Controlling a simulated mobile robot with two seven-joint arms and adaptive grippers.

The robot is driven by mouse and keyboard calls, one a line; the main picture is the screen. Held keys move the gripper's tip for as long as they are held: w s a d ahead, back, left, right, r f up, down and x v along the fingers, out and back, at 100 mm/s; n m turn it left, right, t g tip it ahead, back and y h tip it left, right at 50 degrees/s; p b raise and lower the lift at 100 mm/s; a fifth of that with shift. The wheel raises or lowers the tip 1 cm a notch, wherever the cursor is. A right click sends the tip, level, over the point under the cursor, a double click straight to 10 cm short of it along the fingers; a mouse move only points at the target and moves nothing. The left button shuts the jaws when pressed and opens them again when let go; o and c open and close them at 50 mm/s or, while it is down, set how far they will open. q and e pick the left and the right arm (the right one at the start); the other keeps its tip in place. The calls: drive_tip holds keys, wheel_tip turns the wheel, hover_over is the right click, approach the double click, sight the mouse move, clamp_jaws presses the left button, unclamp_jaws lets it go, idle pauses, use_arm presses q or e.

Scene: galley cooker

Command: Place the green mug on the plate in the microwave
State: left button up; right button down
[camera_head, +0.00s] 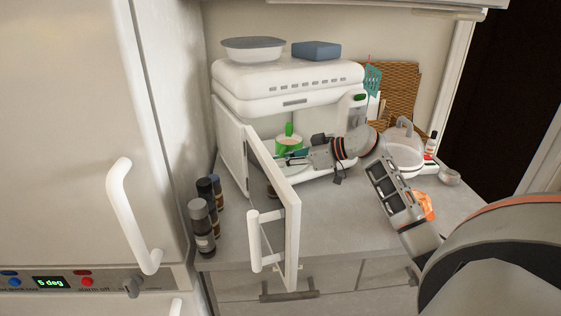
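The green mug (283,148) is inside the open white microwave (288,84), with a pale interior and a green part sticking up at its far side. My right gripper (291,158) reaches into the microwave from the right, its fingers at the near right side of the mug. The fingers are small and partly merge with the mug, so I cannot tell whether they grip it. My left gripper is not in view.
The microwave door (270,190) stands open towards me at the left. Several dark-capped jars (201,228) stand left of it. A bowl (253,49) and a blue box (316,51) sit on top. The front middle counter (335,225) is clear.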

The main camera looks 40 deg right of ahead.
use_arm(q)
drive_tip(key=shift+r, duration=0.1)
use_arm(e)
drive_tip(key=c, duration=2.1)
unclamp_jaws()
drive_tip(key=shift+f, duration=0.1)
